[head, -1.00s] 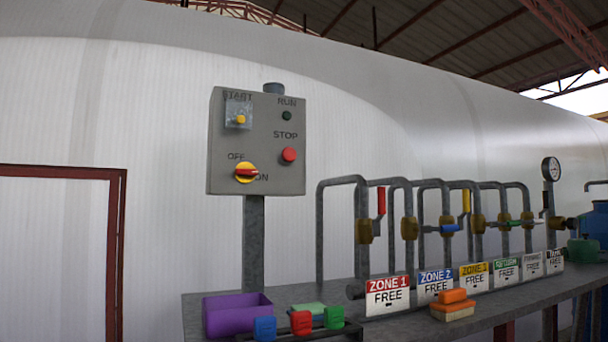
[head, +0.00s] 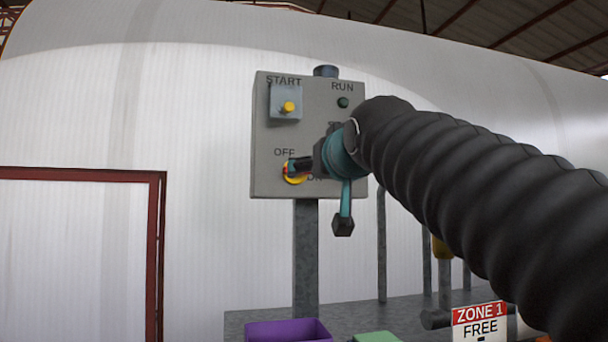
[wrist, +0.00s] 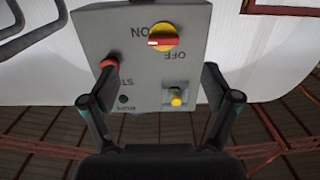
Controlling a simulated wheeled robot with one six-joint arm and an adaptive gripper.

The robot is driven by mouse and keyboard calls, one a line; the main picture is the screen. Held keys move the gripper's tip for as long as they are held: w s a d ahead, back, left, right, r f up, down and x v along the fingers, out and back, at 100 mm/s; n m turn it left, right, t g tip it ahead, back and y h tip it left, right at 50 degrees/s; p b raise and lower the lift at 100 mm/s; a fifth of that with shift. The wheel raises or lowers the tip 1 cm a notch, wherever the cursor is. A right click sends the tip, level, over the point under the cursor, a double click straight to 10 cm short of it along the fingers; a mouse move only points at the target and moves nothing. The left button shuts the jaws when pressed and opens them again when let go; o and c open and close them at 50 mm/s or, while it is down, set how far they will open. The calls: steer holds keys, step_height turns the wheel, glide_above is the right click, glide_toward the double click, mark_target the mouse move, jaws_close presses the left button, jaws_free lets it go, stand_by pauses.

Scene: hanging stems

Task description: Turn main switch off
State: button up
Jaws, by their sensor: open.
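The main switch (head: 296,179) is a yellow disc with a red handle, low on the grey control box (head: 268,135). In the wrist view, which is upside down, the switch (wrist: 163,37) shows fully. Its handle lies about level, and the white mark at its left end is on the side of the ON label. The OFF label is at its lower right. My gripper (wrist: 160,72) is open and empty, its fingers spread before the box, with the switch between and beyond them. In the head view my gripper (head: 294,168) partly covers the switch; contact cannot be told.
The yellow start button (head: 287,107) under a clear cover and the green run lamp (head: 343,102) are above the switch. The red stop button (wrist: 109,63) is by one finger in the wrist view. A purple bin (head: 288,331) stands on the bench below.

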steer(key=r+p+x, duration=0.2)
steer(key=p+x, duration=0.1)
steer(key=x, duration=1.1)
steer(key=shift+a, duration=0.35)
steer(key=shift+w+r, duration=0.15)
steer(key=c, duration=1.1)
steer(key=shift+c, duration=0.2)
